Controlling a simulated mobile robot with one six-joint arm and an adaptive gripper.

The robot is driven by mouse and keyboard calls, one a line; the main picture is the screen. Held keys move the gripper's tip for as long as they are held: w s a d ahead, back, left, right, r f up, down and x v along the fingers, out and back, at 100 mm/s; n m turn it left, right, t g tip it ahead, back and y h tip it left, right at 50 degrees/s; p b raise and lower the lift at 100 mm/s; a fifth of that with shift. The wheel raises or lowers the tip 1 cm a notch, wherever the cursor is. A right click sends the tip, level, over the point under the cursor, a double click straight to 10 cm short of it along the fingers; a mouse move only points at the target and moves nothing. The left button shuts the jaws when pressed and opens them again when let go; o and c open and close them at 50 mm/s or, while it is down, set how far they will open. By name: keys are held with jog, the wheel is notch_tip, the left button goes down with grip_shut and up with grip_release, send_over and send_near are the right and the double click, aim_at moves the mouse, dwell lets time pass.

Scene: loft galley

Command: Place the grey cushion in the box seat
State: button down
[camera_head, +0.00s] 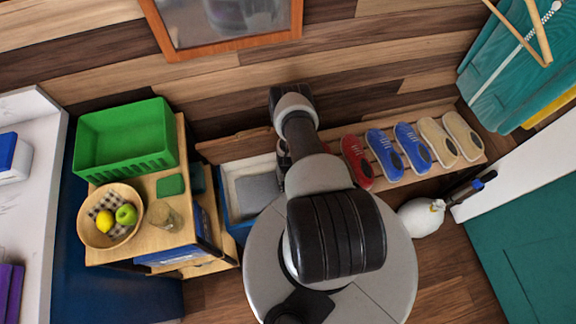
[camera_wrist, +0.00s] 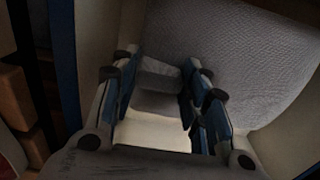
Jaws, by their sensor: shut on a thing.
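The box seat (camera_head: 229,222) stands against the wall in the head view, blue outside and pale inside, with its wooden lid (camera_head: 234,147) raised. The grey cushion (camera_head: 258,195) shows inside it, partly hidden by my arm. In the wrist view my gripper (camera_wrist: 160,76) points into the box, with its blue-padded fingers on either side of grey material. It is shut on the grey cushion, whose textured surface (camera_wrist: 240,55) fills the upper right. I cannot tell whether the cushion rests on the box bottom. My gripper is hidden behind my arm in the head view.
A wooden cabinet left of the box carries a green crate (camera_head: 125,142), a fruit basket (camera_head: 88,228) and a glass jar (camera_head: 164,215). A shoe rack (camera_head: 408,172) with several shoes is on the right. A white sack-like object (camera_head: 421,216) stands on the floor.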

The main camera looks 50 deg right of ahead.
jog(key=shift+f, duration=0.1)
jog(key=c, duration=0.9)
grip_release()
jog(key=shift+c, duration=0.2)
notch_tip(320, 180, up, 12)
jog(key=p, duration=1.2)
jog(key=shift+s+a, duration=0.1)
